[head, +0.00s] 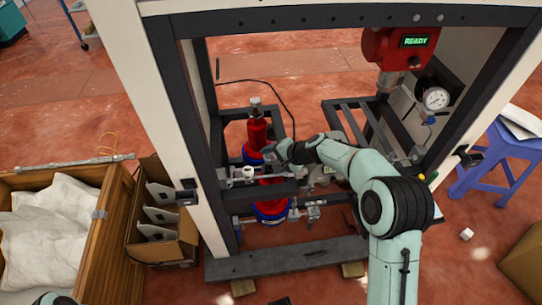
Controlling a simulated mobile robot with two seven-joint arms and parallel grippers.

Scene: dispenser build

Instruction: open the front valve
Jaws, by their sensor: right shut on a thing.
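Inside the dispenser frame stand red bottles with blue bands, one behind (258,132) and one in front (270,208), the front one partly hidden by a dark crossbar. Metal valve fittings sit on the bars around them, one at the left (248,174) and one lower right (312,212). My right arm reaches in from the lower right. My right gripper (272,153) is small and dark here, beside the bottles just above the crossbar. It is shut on what looks like the front valve's handle; the contact is mostly hidden. My left gripper is out of view.
A red unit with a green READY display (415,42) and a pressure gauge (436,99) hang at the right. Frame posts bound the opening. A wooden crate with white cloth (98,225) and a cardboard box (188,240) stand left, a purple stool (498,150) right.

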